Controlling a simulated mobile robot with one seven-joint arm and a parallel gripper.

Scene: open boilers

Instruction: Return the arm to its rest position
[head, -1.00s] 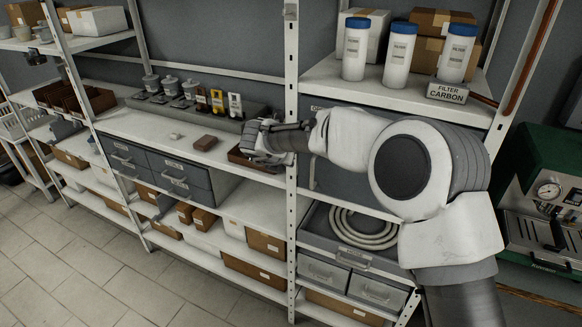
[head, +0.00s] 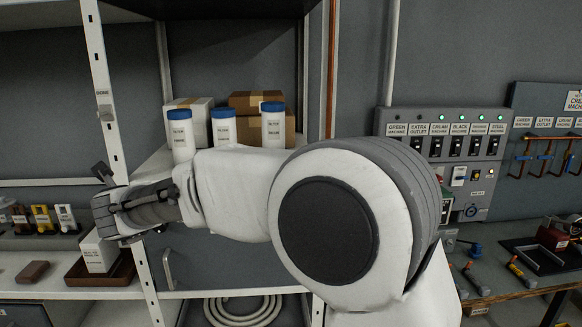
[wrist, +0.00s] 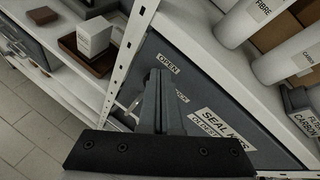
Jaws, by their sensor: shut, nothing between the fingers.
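My arm reaches from the lower right to the left across the head view. My gripper (head: 103,173) is beside the white shelf post (head: 104,95), partly hidden by its own wrist. In the wrist view my gripper (wrist: 160,73) has its two fingers together with nothing between them, in front of a grey panel (wrist: 205,95) with labels reading "OPEN" and "SEAL K...". A white box (head: 98,252) stands upright in a brown tray (head: 98,278) below and left of the gripper, apart from it. The box (wrist: 95,35) also shows in the wrist view.
Blue-capped filter bottles (head: 223,127) and cardboard boxes (head: 262,103) stand on the shelf behind my arm. A brown block (head: 32,271) lies left of the tray. A coiled hose (head: 243,312) lies below. A switch panel (head: 447,135) and workbench (head: 520,285) are at the right.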

